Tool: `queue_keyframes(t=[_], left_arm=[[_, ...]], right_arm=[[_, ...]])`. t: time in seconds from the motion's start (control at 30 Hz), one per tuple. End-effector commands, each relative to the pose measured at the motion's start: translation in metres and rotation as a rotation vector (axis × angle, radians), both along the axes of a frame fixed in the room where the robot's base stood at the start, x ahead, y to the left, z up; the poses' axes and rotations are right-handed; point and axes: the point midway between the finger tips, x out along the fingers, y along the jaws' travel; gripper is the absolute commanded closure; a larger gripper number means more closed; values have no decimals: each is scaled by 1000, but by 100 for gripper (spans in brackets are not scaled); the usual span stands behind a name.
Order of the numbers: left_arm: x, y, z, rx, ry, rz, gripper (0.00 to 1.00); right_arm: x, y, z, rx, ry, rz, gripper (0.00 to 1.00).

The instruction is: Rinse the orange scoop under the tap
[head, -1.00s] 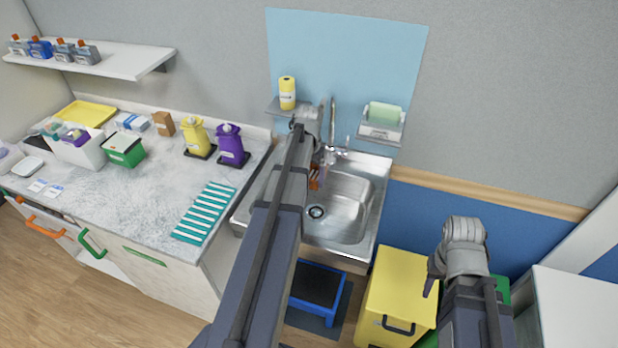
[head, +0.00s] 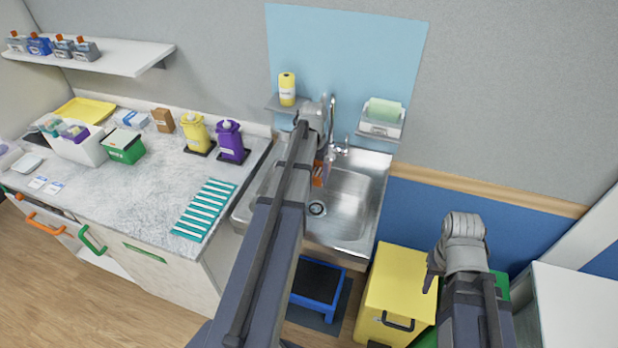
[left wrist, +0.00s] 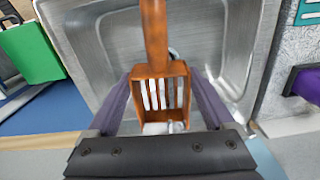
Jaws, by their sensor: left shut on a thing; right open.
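The orange scoop (head: 319,174) shows over the left part of the steel sink (head: 352,215), partly hidden by my left arm. In the left wrist view it is a box-like scoop (left wrist: 140,72) with pale stripes inside and a handle reaching up out of the picture. My left gripper (left wrist: 160,85) is shut on the scoop, with a purple finger on each side. The tap (head: 333,128) stands at the back of the sink, close to my left wrist. I cannot tell whether water runs. My right gripper (head: 430,280) is open and empty, right of the sink.
Left of the sink is a counter with a teal striped mat (head: 205,208), a purple dispenser (head: 231,142) and a yellow dispenser (head: 196,132). A yellow bin (head: 398,285) and blue step stool (head: 318,287) stand below. Small shelves flank the tap.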

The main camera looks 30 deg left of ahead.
Motion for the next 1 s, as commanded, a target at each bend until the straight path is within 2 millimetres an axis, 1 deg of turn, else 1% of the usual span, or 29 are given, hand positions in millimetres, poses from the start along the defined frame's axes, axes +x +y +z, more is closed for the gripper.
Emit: queue_keyframes(t=[0.47,0.77,1.0], left_arm=[[-5,11,0,0,-2,0,70],[-5,10,0,0,-1,0,70],[-2,6,0,0,-1,-1,70]], right_arm=[[0,0,0,0,0,0,56],[0,0,0,0,0,0,56],[0,0,0,0,0,0,56]])
